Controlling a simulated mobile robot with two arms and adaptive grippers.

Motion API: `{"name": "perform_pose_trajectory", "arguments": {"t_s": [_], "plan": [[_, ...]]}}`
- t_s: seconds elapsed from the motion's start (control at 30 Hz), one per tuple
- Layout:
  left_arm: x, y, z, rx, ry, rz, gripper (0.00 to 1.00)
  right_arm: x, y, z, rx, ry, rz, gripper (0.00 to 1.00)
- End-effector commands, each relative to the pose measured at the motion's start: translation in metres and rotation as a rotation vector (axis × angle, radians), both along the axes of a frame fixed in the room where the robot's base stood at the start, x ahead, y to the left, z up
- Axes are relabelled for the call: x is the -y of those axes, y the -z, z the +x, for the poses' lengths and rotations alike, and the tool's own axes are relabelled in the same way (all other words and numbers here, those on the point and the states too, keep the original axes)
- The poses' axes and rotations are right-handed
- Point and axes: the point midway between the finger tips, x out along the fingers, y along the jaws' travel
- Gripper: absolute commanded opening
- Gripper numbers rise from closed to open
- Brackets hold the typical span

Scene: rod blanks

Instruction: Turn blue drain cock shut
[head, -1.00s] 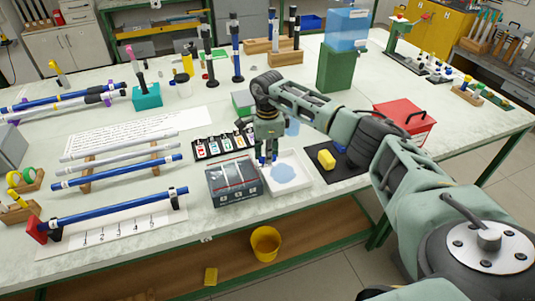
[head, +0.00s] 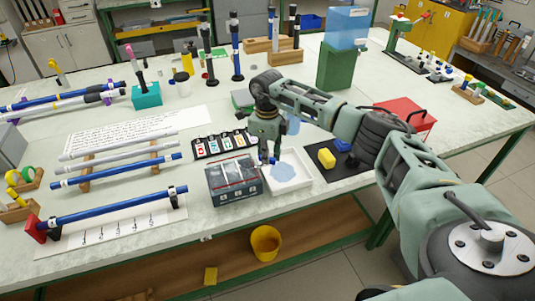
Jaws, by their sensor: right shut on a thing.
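My right gripper (head: 268,156) points down at the left back part of a white tray (head: 302,196), beside a grey box (head: 233,188). It is shut on a small blue part (head: 273,161), which looks like the blue drain cock. The fingers hide most of this part, so I cannot tell how its handle is turned. A pale blue puddle (head: 285,173) lies in the tray. My left gripper is not in view.
A black mat (head: 322,174) with a yellow block (head: 326,158) lies right of the tray. A red box (head: 402,115) and a blue tank on a green stand (head: 342,68) stand beyond.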

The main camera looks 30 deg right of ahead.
Motion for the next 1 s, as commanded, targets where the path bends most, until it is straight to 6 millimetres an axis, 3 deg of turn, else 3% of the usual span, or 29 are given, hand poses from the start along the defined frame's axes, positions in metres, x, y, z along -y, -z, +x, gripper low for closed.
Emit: {"name": "perform_pose_trajectory", "arguments": {"t_s": [0.6, 1.0], "plan": [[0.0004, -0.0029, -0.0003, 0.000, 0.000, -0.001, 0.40, -0.0063, -0.0015, -0.0016, 0.002, 0.570, 0.000, 0.00], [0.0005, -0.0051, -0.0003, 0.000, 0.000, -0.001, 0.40, -0.0089, -0.0015, -0.0010, 0.003, 0.800, 0.000, 0.00]]}}
